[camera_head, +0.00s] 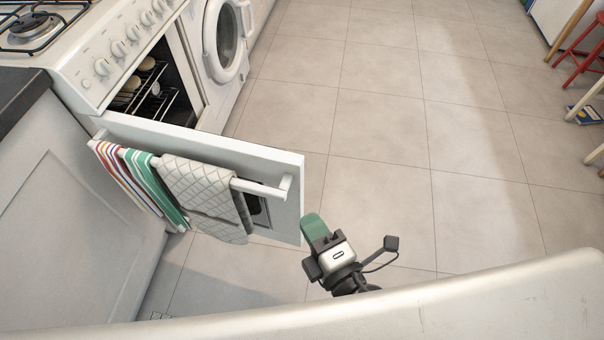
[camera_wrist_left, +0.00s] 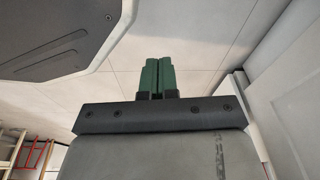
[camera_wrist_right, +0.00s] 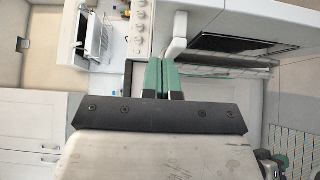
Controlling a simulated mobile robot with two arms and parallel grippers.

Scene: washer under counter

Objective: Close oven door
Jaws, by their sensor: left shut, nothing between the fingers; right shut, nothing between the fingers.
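The white oven door (camera_head: 280,170) stands swung wide open on the side, out over the floor in the head view. Its handle bar (camera_head: 265,188) carries a striped towel (camera_head: 137,177) and a quilted towel (camera_head: 205,195). The oven (camera_head: 145,85) is open, with racks inside. My right gripper (camera_head: 314,228), with green fingers, is shut and empty beside the door's free outer edge; I cannot tell whether it touches. Its fingers also show in the right wrist view (camera_wrist_right: 161,76). My left gripper (camera_wrist_left: 156,76) is shut and empty in the left wrist view, away from the door.
A washer (camera_head: 225,45) stands beyond the oven. A white cabinet (camera_head: 70,200) with a dark countertop (camera_head: 20,95) is at the left. A red stool (camera_head: 580,55) is at the far right. The tiled floor (camera_head: 400,140) right of the door is clear.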

